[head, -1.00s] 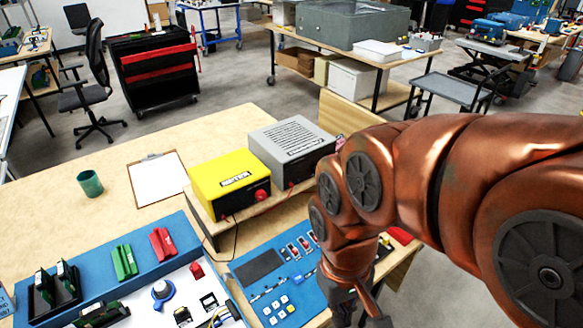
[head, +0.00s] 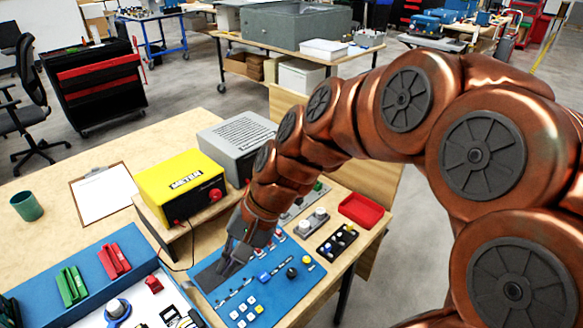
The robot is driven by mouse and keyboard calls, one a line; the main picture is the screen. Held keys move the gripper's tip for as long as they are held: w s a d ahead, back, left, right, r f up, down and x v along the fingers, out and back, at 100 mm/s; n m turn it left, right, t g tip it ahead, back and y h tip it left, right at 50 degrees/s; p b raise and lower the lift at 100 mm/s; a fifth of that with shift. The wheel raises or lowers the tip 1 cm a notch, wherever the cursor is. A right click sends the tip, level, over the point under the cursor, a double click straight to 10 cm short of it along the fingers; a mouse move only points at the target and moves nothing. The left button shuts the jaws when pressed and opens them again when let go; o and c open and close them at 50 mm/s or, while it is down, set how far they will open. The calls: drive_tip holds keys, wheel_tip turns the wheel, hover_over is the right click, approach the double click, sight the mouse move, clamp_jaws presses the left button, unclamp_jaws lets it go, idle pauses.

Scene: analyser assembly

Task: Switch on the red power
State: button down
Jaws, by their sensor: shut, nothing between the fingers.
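The blue control panel (head: 222,302) lies on the wooden table in front of the yellow meter box. It carries a dark display area, a row of small switches, several white and yellow buttons, a blue button and a black knob. Small red switch parts (head: 278,234) show just right of my gripper; the rest of that row is hidden behind it. My gripper (head: 228,266) points down over the display side of the panel, fingers together and empty. I cannot tell whether the fingertips touch the panel, nor which way the red switches are set.
The yellow meter box (head: 180,185) with a red knob and a grey box (head: 238,140) stand behind the panel. A button box (head: 338,240) and a red tray (head: 361,210) lie to the right. A white-and-blue analyser tray (head: 92,300) is at left. A clipboard (head: 104,193) and green cup (head: 27,206) lie beyond.

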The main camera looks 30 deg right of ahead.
drive_tip(key=w+d+f+m+t+y+b, duration=0.1)
drive_tip(key=w+d+m+t+b, duration=0.2)
drive_tip(key=w+d+m, duration=0.4)
drive_tip(key=w+d+m+t+y+b, duration=0.15)
drive_tip(key=w+d+m+t, duration=0.25)
drive_tip(key=w, duration=0.5)
drive_tip(key=w+d+f+m+t+h+b, duration=0.1)
drive_tip(key=d+m, duration=0.3)
drive_tip(key=d, duration=0.5)
drive_tip(key=w+d+f+m+t+h+b, duration=0.1)
drive_tip(key=d+f+m+t+h+b, duration=0.1)
drive_tip(key=d+m, duration=0.3)
drive_tip(key=w+d+f+m+t+h+b, duration=0.1)
drive_tip(key=d+m+t, duration=0.3)
drive_tip(key=d, duration=0.9)
drive_tip(key=shift+w+d+f+m+h+b, duration=0.25)
drive_tip(key=shift+f+m+h+b, duration=0.25)
drive_tip(key=shift+f+m+h, duration=0.3)
drive_tip(key=shift+w+a+f, duration=0.1)
drive_tip(key=shift+w+a, duration=0.05)
drive_tip(key=x, duration=1.3)
drive_tip(key=shift+w, duration=0.4)
